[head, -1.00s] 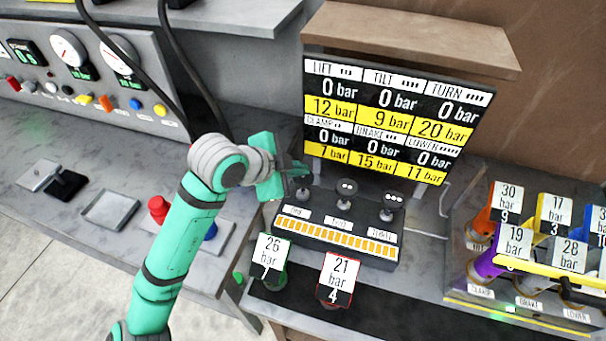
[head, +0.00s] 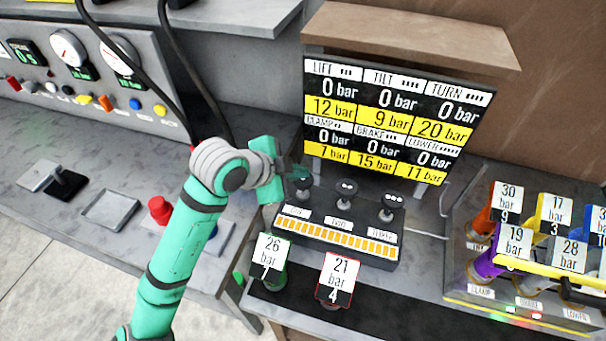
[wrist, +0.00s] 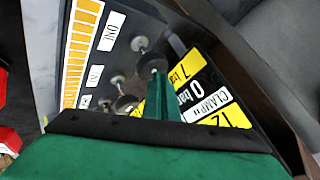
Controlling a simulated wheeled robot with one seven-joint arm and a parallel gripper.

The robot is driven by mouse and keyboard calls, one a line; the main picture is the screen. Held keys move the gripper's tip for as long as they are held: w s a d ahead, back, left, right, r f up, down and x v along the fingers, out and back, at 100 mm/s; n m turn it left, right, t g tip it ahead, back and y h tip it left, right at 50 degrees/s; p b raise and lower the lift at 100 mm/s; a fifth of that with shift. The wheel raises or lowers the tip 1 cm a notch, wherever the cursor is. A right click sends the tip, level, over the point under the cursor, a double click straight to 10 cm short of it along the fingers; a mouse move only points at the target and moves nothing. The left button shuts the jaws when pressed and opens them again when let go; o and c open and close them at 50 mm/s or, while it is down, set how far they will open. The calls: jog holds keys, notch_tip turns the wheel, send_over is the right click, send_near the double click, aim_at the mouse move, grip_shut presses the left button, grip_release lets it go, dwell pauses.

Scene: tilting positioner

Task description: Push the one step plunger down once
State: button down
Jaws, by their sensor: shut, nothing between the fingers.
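The one step plunger (head: 303,192) is the leftmost of three dark-knobbed plungers on a black box, behind the label ONE. My gripper (head: 299,172) is shut and empty, with its fingertips at this plunger's knob and partly covering it in the head view. In the wrist view, the plunger's round knob (wrist: 152,65) shows just beyond the tips of my gripper (wrist: 158,80). I cannot tell whether they touch. The plunger stands upright; whether it is pressed is unclear.
The other two plungers, the two-dot (head: 346,188) and three-dot (head: 392,201), stand close to the right. A display board (head: 395,120) rises behind, its LIFT, TILT and TURN fields reading 0 bar. Tagged cylinders (head: 272,275) stand in front; a rack (head: 455,290) is at right.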

aim_at(299, 181)
jog(key=shift+f, duration=1.35)
dwell(1.2)
jog(key=shift+r, duration=2.55)
notch_tip(299, 181, up, 5)
dwell(0.5)
